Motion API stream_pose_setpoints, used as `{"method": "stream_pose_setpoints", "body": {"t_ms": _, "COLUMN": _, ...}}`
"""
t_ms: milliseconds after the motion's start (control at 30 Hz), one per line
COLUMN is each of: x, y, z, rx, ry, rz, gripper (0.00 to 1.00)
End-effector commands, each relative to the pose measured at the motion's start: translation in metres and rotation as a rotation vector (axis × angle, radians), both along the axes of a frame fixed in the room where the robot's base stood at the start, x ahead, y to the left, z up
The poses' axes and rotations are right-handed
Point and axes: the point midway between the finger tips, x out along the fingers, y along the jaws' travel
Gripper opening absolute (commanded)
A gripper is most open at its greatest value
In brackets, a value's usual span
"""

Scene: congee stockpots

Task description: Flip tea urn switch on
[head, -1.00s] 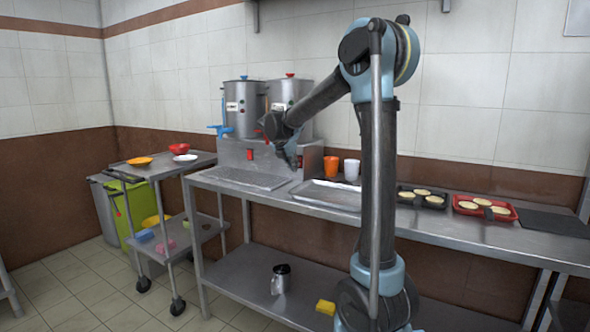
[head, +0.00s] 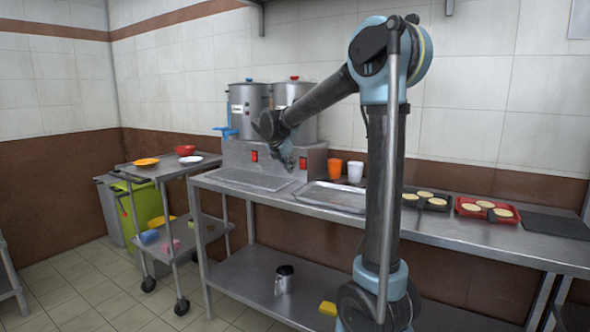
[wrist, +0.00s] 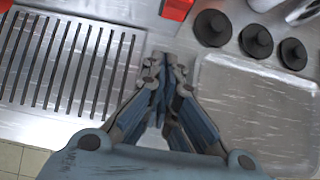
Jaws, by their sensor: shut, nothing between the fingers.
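Two steel urns stand side by side at the back of the counter, the left urn (head: 247,105) with a blue lid knob and the right urn (head: 297,97) with a red one. They stand on a steel base (head: 235,150) whose front carries a left red switch (head: 254,155) and a right red switch (head: 303,163). I cannot tell either switch's position. My gripper (head: 289,165) points down in front of the base, just left of the right switch. In the wrist view my gripper (wrist: 164,65) is shut and empty, below a red part (wrist: 177,9) at the top edge.
A slotted drip tray (wrist: 70,62) lies left of my gripper and a shallow metal tray (wrist: 260,110) right of it. Several black round pieces (wrist: 256,40) sit behind that tray. An orange cup (head: 334,168) and a white cup (head: 355,171) stand right of the base.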

Motion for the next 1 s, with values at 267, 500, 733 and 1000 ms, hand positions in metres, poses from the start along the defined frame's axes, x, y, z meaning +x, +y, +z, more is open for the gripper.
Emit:
{"method": "stream_pose_setpoints", "body": {"t_ms": 267, "x": -0.035, "y": 0.019, "z": 0.033, "rx": 0.000, "ry": 0.000, "rz": -0.003, "gripper": 0.00}}
{"method": "stream_pose_setpoints", "body": {"t_ms": 500, "x": -0.051, "y": 0.029, "z": 0.048, "rx": 0.000, "ry": 0.000, "rz": -0.005, "gripper": 0.00}}
{"method": "stream_pose_setpoints", "body": {"t_ms": 733, "x": -0.054, "y": 0.030, "z": 0.051, "rx": 0.000, "ry": 0.000, "rz": -0.006, "gripper": 0.00}}
{"method": "stream_pose_setpoints", "body": {"t_ms": 1000, "x": -0.056, "y": 0.025, "z": 0.050, "rx": 0.010, "ry": -0.001, "rz": -0.021, "gripper": 0.00}}
